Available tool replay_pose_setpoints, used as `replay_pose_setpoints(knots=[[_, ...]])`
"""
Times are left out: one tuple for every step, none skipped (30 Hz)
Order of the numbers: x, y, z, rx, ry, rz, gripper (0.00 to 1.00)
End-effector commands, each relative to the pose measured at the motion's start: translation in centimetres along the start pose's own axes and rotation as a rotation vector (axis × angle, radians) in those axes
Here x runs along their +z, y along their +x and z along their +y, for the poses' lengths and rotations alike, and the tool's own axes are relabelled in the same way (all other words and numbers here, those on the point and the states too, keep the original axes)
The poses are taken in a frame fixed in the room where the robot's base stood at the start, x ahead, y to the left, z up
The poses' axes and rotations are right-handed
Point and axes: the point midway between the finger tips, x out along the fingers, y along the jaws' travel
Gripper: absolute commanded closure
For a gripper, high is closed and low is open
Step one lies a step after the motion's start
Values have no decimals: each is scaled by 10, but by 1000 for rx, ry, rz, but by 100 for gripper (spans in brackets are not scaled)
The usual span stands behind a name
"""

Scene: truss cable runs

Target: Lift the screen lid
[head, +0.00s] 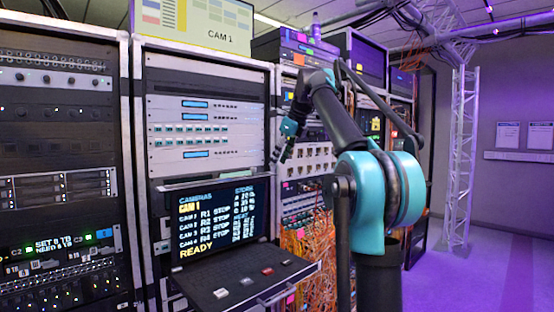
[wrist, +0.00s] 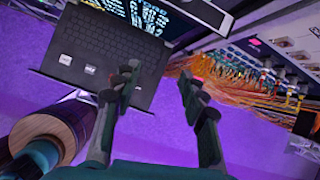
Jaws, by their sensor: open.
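The screen lid (head: 222,218) stands up at the back of a pulled-out console drawer (head: 262,283). Its lit face shows camera text and "READY". In the wrist view the lid (wrist: 192,10) is at the top edge, partly cut off, behind the drawer's dark deck (wrist: 105,48). My gripper (head: 280,155) is above and to the right of the lid, apart from it. In the wrist view my gripper (wrist: 157,78) has its two fingers spread with nothing between them, the left finger overlapping the deck's right edge in the picture.
Equipment racks (head: 62,130) line the left and back. Orange cables (head: 312,245) hang right of the console; they also show in the wrist view (wrist: 235,70). A truss upright (head: 461,160) stands at the right. The purple floor (head: 490,275) there is clear.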

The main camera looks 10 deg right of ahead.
Motion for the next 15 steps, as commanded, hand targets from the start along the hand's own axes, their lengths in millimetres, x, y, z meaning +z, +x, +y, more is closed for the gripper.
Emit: replay_pose_setpoints(knots=[[0, 0, 0, 0, 0, 0, 57], [0, 0, 0, 0, 0, 0, 57], [0, 0, 0, 0, 0, 0, 57], [0, 0, 0, 0, 0, 0, 57], [0, 0, 0, 0, 0, 0, 57], [0, 0, 0, 0, 0, 0, 61], [0, 0, 0, 0, 1, -2, 65], [0, 0, 1, 0, 3, -6, 69], [0, 0, 2, -1, 8, -17, 74], [-1, 0, 3, -2, 15, -30, 77], [-1, 0, 5, -2, 24, -48, 81], [-1, 1, 8, -5, 38, -78, 86], [-2, 2, 10, -7, 51, -103, 90], [-3, 2, 12, -10, 66, -132, 93], [-4, 3, 15, -14, 87, -170, 98]])
